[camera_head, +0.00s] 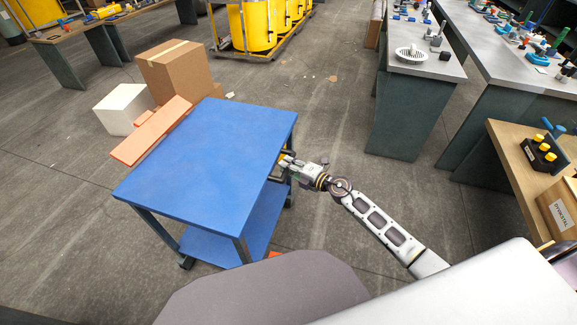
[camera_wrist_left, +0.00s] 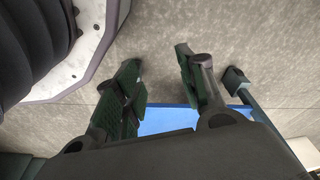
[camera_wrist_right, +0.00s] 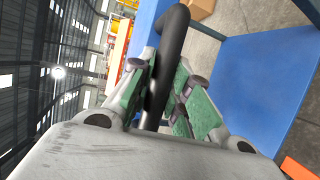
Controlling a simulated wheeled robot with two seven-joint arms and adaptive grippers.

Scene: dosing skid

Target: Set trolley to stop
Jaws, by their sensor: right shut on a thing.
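The blue trolley (camera_head: 205,155) stands on the grey floor in the middle of the head view, with a flat empty top and a lower shelf (camera_head: 215,245). My right gripper (camera_head: 284,170) is at its right side. In the right wrist view the fingers (camera_wrist_right: 165,90) are shut on the trolley's black handle (camera_wrist_right: 172,50). My left gripper (camera_wrist_left: 165,90) shows only in the left wrist view, its fingers apart and empty, with a strip of blue trolley (camera_wrist_left: 165,122) behind them. An orange bar (camera_head: 150,130) lies along the trolley's far left side; whether they touch is unclear.
A cardboard box (camera_head: 175,75) and a white box (camera_head: 122,108) stand beyond the orange bar. A small orange piece (camera_head: 274,254) shows on the floor by the trolley's near right. Benches (camera_head: 405,110) stand at the right, yellow drums (camera_head: 258,25) at the back. Floor between is mostly clear.

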